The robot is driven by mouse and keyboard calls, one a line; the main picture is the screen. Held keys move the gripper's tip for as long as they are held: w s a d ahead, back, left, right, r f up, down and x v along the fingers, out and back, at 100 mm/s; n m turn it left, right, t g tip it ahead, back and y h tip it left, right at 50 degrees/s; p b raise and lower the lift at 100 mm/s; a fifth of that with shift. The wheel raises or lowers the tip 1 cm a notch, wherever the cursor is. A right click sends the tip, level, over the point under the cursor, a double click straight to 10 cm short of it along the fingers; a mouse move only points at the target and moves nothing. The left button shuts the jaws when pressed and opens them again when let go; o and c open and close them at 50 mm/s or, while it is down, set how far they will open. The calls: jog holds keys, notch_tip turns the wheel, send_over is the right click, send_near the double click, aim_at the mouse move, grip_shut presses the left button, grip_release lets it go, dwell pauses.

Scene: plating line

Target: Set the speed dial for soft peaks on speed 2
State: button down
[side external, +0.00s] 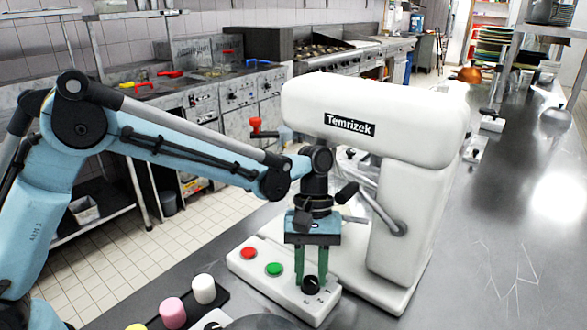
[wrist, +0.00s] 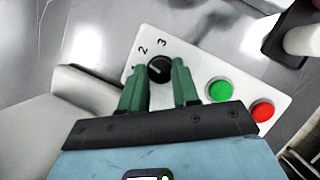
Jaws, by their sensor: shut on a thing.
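The black speed dial (side external: 311,287) sits on the white control panel (side external: 291,297) at the base of the white Temrizek mixer (side external: 370,110). My gripper (side external: 311,279) points down, with its green fingers closed on either side of the dial. In the wrist view the dial (wrist: 159,69) lies between the fingertips, and the numbers 2 and 3 show beyond it on the panel. I cannot tell for sure which number the dial's pale mark points at.
A green button (wrist: 219,90) and a red button (wrist: 262,110) are on the same panel beside the dial. Pink (side external: 172,312) and white (side external: 203,289) cylinders stand on a dark tray at the front left.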

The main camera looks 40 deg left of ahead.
jog(key=shift+m, duration=0.4)
jog(key=c, duration=0.8)
grip_release()
jog(key=shift+c, duration=0.2)
